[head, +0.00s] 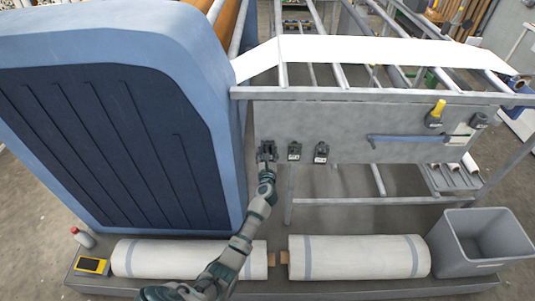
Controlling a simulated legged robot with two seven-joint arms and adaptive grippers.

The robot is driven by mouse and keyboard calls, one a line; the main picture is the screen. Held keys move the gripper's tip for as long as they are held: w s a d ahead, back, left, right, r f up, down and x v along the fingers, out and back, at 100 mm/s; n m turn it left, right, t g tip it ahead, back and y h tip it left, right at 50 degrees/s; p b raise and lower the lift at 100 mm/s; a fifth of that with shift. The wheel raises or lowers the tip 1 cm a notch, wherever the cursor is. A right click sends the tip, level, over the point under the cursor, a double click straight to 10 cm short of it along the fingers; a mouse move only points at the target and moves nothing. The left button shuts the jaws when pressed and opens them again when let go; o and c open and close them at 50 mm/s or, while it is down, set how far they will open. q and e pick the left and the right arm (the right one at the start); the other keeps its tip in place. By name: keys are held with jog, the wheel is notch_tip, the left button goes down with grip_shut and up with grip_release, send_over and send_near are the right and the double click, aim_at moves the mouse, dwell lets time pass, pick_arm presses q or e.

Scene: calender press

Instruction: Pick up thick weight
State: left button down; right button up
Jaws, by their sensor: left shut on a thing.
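My left arm reaches up from the bottom of the head view to the grey panel (385,125). My left gripper (267,151) is at the panel's left end, shut on a small dark thing that looks like a weight. The gripper hides most of it, so its thickness is hard to tell. A dark greenish block (294,152) is on the panel just right of the gripper, apart from it. A similar dark block (321,153) is further right. My right gripper is not in view.
A blue machine housing (215,90) stands close on the left. Two white rolls (360,257) lie along the front. A grey bin (480,243) stands at the right. A blue bar (410,138) and a yellow-handled tool (438,110) are on the panel's right half.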

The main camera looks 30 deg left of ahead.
pick_arm(q)
jog(key=p+v, duration=0.1)
jog(key=v, duration=1.7)
jog(key=shift+r+p, duration=0.4)
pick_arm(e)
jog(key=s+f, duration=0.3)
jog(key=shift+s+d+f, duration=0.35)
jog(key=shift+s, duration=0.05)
pick_arm(q)
jog(key=shift+w+d, duration=0.1)
jog(key=shift+d, duration=0.05)
jog(key=c, duration=1.1)
grip_release()
jog(key=c, duration=0.7)
